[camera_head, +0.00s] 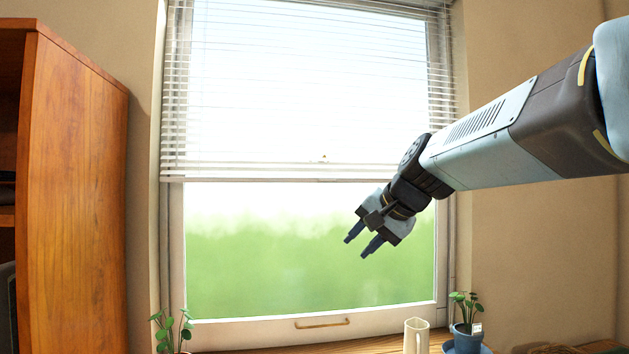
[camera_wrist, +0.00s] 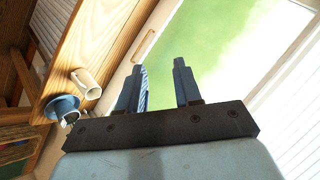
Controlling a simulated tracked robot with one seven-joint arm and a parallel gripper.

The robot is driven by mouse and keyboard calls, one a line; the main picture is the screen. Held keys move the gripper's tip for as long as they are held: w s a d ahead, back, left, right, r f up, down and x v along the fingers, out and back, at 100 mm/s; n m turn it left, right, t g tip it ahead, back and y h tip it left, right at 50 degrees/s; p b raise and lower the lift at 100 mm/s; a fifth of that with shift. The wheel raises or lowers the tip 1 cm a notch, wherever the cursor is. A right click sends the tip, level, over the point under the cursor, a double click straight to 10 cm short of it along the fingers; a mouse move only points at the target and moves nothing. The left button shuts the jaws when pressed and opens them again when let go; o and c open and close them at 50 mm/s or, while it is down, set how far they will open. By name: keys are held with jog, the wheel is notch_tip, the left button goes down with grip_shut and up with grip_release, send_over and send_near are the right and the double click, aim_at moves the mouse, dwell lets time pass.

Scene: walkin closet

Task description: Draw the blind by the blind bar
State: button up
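The white slatted blind (camera_head: 300,90) hangs over the upper part of the window. Its blind bar (camera_head: 250,180) runs level across the window at about mid-height. My gripper (camera_head: 358,246) is open and empty, in front of the glass below the bar and right of centre. It points down and to the left and is apart from the bar. In the wrist view, the two fingers of my gripper (camera_wrist: 159,65) are spread with nothing held between them. The blind (camera_wrist: 297,110) shows at the right of that view. My wrist covers the right end region of the bar in part.
A wooden cabinet (camera_head: 80,190) stands at the left. A window handle (camera_head: 322,323) sits low on the frame.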

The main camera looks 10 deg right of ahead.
aim_at(331, 180)
jog(key=w+d+r+m+t+y, duration=0.1)
jog(key=w+d+r+m+t, duration=0.25)
jog(key=w+r, duration=0.5)
jog(key=w+d+r+m+t+y, duration=0.15)
jog(key=w+d+r+m, duration=0.25)
jog(key=w+r, duration=0.5)
jog(key=shift+h, duration=0.25)
jog(key=x, duration=0.9)
jog(key=f+x, duration=0.1)
jog(key=x, duration=0.4)
jog(key=shift+w+d, duration=0.15)
jog(key=shift+c, duration=0.2)
grip_shut()
jog(key=shift+d, duration=0.1)
